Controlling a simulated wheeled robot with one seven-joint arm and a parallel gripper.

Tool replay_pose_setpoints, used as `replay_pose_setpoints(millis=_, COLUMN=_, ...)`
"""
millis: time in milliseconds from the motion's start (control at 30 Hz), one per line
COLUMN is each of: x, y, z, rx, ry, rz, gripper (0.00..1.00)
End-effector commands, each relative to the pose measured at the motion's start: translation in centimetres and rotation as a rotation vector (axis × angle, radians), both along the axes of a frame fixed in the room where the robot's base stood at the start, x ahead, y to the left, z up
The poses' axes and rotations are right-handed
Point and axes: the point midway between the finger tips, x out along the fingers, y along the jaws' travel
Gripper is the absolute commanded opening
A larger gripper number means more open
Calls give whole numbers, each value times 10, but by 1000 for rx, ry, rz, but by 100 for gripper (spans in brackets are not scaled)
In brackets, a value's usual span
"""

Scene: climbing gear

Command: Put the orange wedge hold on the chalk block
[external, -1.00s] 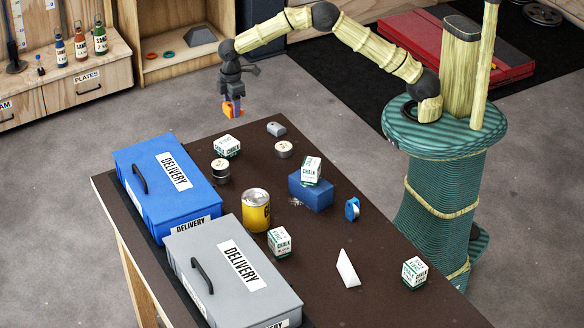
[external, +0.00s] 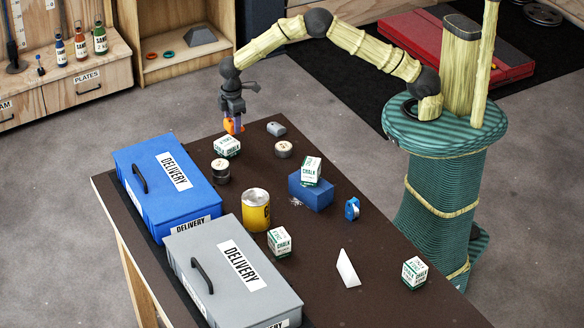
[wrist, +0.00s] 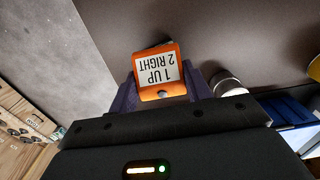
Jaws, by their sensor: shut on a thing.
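My gripper (external: 234,123) is shut on the orange wedge hold (external: 229,126) and holds it just above or behind a chalk block (external: 227,147) at the table's far end. In the wrist view the orange wedge hold (wrist: 158,72) sits between the purple fingers and bears a label reading "1 UP 2 RIGHT". More white-and-green chalk blocks show: one on a blue block (external: 311,171), one near the yellow can (external: 280,243), and one at the right edge (external: 415,273). I cannot tell whether the hold touches the nearest chalk block.
A blue delivery box (external: 165,190) and a grey delivery box (external: 225,270) line the table's left side. A yellow can (external: 256,210), a dark tin (external: 220,171), a round tin (external: 284,149), a grey hold (external: 276,129) and a white wedge (external: 347,268) stand on the brown table (external: 320,237).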

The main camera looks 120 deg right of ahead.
Motion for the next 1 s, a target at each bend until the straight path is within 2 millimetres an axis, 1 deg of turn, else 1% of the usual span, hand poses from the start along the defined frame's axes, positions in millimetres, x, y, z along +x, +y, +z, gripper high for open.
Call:
replay_pose_setpoints(millis=300, x=0, y=0, z=-35, rx=1, ry=2, rz=0, gripper=26)
replay_pose_setpoints(millis=700, x=0, y=0, z=-40, rx=0, ry=0, rz=0, gripper=26)
replay_pose_setpoints(millis=733, x=0, y=0, z=-40, rx=0, ry=0, rz=0, gripper=55)
replay_pose_setpoints(millis=800, x=0, y=0, z=-40, rx=0, ry=0, rz=0, gripper=68)
replay_pose_setpoints(millis=833, x=0, y=0, z=-40, rx=0, ry=0, rz=0, gripper=70)
replay_pose_setpoints(millis=1000, x=0, y=0, z=-39, rx=0, ry=0, rz=0, gripper=70)
